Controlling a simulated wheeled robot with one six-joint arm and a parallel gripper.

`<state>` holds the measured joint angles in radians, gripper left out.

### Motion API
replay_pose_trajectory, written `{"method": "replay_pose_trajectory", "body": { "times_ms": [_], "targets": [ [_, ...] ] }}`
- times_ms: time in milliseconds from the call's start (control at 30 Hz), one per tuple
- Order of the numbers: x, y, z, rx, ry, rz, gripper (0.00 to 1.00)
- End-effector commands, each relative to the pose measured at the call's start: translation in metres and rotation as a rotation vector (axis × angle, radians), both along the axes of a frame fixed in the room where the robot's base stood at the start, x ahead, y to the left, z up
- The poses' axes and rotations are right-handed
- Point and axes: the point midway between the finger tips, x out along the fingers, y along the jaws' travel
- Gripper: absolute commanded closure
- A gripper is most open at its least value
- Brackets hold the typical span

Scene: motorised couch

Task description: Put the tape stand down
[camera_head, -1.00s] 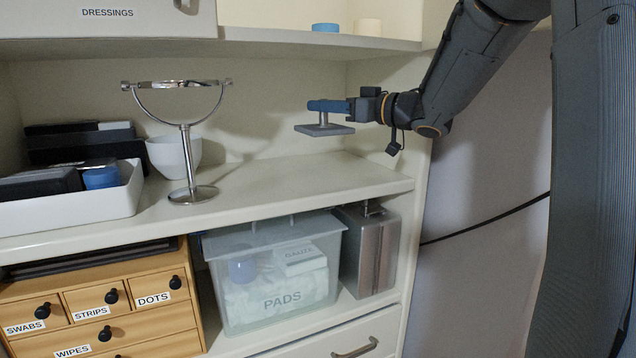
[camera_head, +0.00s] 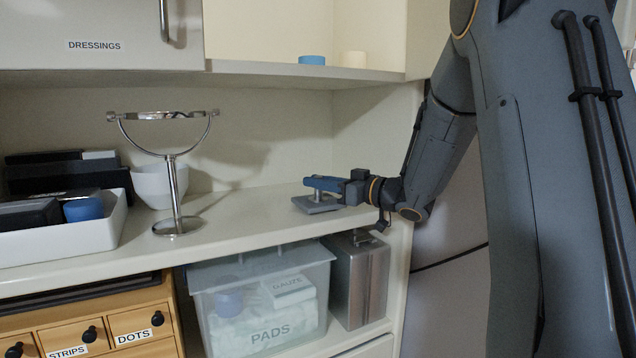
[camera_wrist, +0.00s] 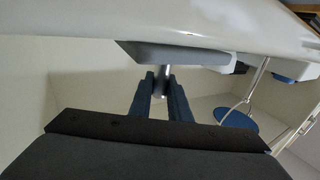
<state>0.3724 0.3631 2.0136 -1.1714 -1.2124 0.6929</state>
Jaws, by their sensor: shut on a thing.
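The tape stand (camera_head: 316,205) has a flat grey square base and a short metal post. It is upright, at the right end of the middle shelf (camera_head: 247,222). Its base is on the shelf or just above it; I cannot tell if they touch. My gripper (camera_head: 316,184) is shut on the post above the base. In the wrist view, my gripper's two fingers (camera_wrist: 162,88) are on either side of the metal post, and the grey base of the tape stand (camera_wrist: 178,53) lies beyond them, close to the white shelf surface (camera_wrist: 215,22).
A round mirror on a chrome stand (camera_head: 174,190) is to the left. An upper shelf (camera_head: 285,72) hangs above. Shelf space between mirror and tape stand is clear.

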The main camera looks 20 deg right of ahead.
Motion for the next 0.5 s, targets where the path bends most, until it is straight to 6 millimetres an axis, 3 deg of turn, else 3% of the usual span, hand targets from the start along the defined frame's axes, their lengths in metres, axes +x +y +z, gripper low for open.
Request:
{"method": "replay_pose_trajectory", "body": {
  "times_ms": [400, 433, 500],
  "targets": [
    [0.0, 0.0013, -0.0069, 0.0, -0.003, 0.002, 1.0],
    [-0.0001, 0.0013, -0.0081, 0.0, -0.001, 0.002, 0.82],
    [-0.0002, 0.0012, -0.0075, 0.0, -0.001, 0.002, 0.7]
  ]
}}
